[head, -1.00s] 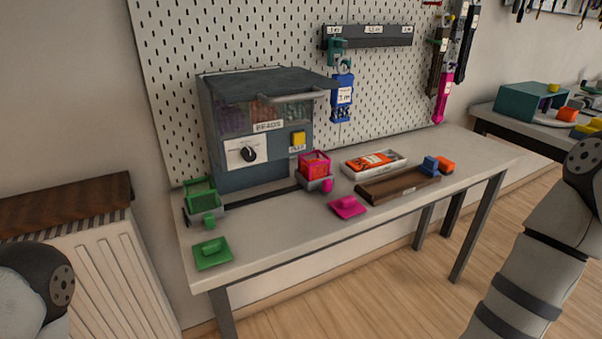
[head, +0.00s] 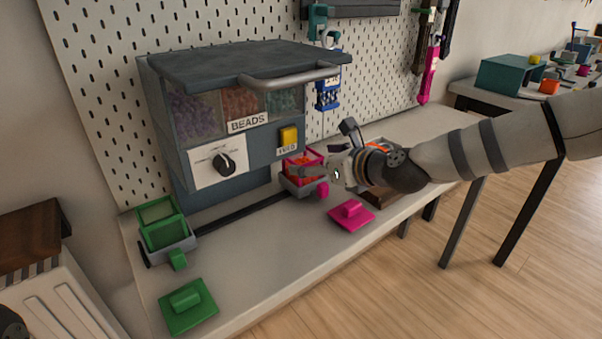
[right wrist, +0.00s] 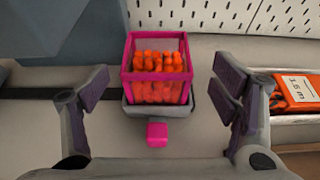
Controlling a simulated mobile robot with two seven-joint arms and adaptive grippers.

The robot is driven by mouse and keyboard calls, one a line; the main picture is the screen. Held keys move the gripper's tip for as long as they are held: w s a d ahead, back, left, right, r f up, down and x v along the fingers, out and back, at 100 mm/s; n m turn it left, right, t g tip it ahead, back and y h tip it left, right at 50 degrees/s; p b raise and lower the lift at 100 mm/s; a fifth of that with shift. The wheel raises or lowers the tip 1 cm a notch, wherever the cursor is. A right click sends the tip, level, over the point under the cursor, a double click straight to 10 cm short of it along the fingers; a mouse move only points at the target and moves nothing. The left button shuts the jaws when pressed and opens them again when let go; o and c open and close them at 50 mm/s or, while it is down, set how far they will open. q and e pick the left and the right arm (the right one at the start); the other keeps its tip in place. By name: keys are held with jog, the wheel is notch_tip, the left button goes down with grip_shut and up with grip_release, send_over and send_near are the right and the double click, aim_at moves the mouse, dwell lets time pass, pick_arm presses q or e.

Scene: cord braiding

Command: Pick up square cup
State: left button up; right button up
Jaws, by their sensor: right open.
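A square pink cup (head: 299,165) filled with orange beads sits in a small grey holder at the bead machine's right front. In the right wrist view the pink cup (right wrist: 157,76) stands upright, with a pink block (right wrist: 157,132) in front of the holder. My right gripper (right wrist: 161,90) is open, its fingers apart on either side of the cup with gaps left and right. In the head view the right gripper (head: 322,172) is close by the cup and partly covers it. A green square cup (head: 160,223) stands in another holder at the left. My left gripper is out of view.
The grey bead machine (head: 215,120) stands right behind the cups. A pink lid (head: 351,213) and a green lid (head: 188,305) lie on the bench. A white tray with an orange packet (right wrist: 297,92) is right of the gripper.

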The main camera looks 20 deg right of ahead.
aim_at(303, 156)
jog(key=x, duration=0.4)
jog(key=shift+w+a+r, duration=0.3)
jog(key=shift+w, duration=0.05)
jog(key=shift+c, duration=0.6)
jog(key=c, duration=1.1)
jog(key=shift+r, duration=0.1)
